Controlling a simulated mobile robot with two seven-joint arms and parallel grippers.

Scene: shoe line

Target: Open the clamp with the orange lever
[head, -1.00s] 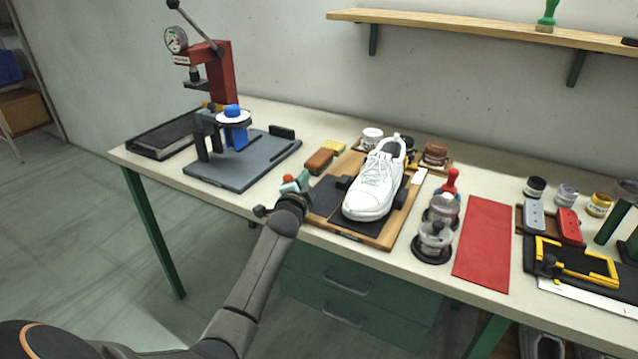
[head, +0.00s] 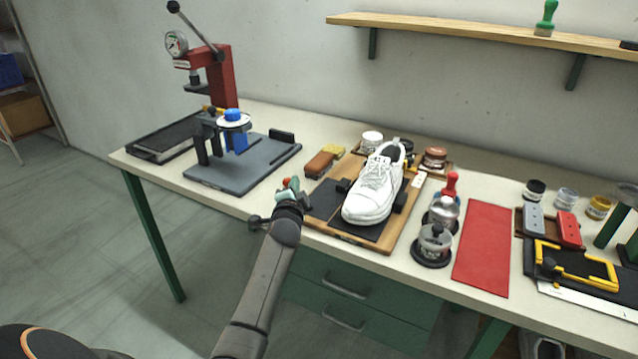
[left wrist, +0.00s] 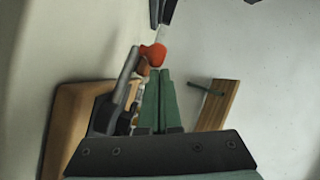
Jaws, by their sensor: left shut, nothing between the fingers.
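The clamp's orange lever tip (head: 287,182) shows just past my left gripper's fingers, at the left edge of the wooden shoe board (head: 385,243). The rest of the clamp is largely hidden by my gripper and is hard to make out. A white shoe (head: 372,190) sits on the board. My left gripper (head: 292,188) has teal fingers, shut and empty, close to the orange tip. In the left wrist view the orange tip (left wrist: 153,54) lies just beyond the shut fingertips (left wrist: 160,72); I cannot tell if they touch. My right gripper is not in view.
Brown and yellow blocks (head: 320,163) lie behind the gripper. A grey plate fixture (head: 245,165) and a red press (head: 218,75) stand to the left. Glass jars (head: 434,243) and a red mat (head: 483,245) are right of the board.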

